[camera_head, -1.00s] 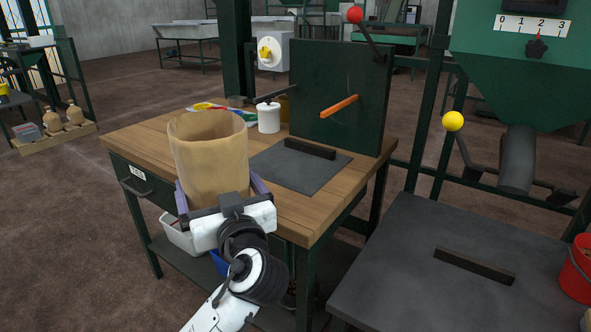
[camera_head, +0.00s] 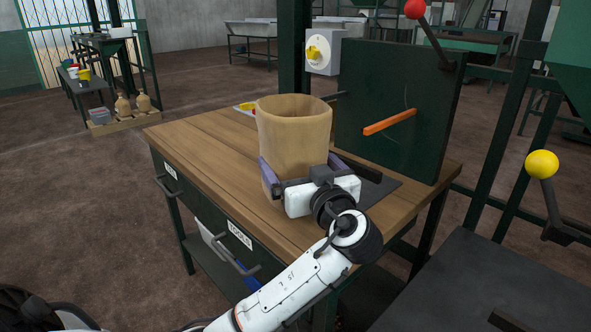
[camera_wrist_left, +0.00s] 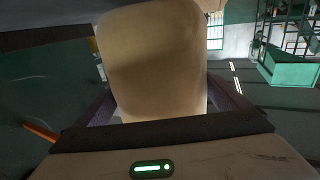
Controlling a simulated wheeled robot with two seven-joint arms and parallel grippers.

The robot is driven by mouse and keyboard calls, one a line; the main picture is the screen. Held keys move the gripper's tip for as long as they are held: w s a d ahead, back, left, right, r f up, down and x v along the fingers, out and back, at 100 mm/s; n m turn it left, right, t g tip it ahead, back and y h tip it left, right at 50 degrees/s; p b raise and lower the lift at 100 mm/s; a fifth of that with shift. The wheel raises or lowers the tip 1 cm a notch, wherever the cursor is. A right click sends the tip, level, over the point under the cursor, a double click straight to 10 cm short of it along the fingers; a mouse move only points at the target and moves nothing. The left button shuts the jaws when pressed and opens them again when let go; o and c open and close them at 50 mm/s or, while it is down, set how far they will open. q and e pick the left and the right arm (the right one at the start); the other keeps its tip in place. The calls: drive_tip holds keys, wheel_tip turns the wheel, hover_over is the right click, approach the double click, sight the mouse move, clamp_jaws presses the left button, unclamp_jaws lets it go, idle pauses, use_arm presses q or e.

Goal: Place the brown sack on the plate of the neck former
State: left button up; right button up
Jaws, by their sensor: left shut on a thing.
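The brown sack (camera_head: 295,135) is upright with its wide mouth open at the top. My left gripper (camera_head: 297,177) is shut on it, with its purple-grey fingers on both sides of the lower part. In the left wrist view the sack (camera_wrist_left: 152,60) fills the middle between the fingers. The sack is over the wooden bench; I cannot tell whether its base touches anything. A flat dark grey plate (camera_head: 386,188) lies to the right, partly hidden by my gripper. A dark green upright panel (camera_head: 400,90) with an orange bar (camera_head: 389,122) stands behind the plate. My right gripper is not in view.
The wooden bench top (camera_head: 205,140) is clear left of the sack. A lever with a red ball (camera_head: 415,9) is at the panel's top. A yellow ball lever (camera_head: 542,164) and a dark platform (camera_head: 475,285) are on the right. Small sacks (camera_head: 143,102) stand far left.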

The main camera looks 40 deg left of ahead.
use_arm(q)
drive_tip(key=w+d+f, duration=0.1)
drive_tip(key=w, duration=1.2)
drive_tip(key=shift+w+b, duration=0.15)
drive_tip(key=shift+b, duration=0.2)
drive_tip(key=shift+f, duration=0.2)
drive_tip(key=o, duration=1.7)
drive_tip(key=shift+f, duration=0.1)
drive_tip(key=shift+o, duration=0.2)
drive_tip(key=v, duration=1.2)
drive_tip(key=shift+d, duration=0.1)
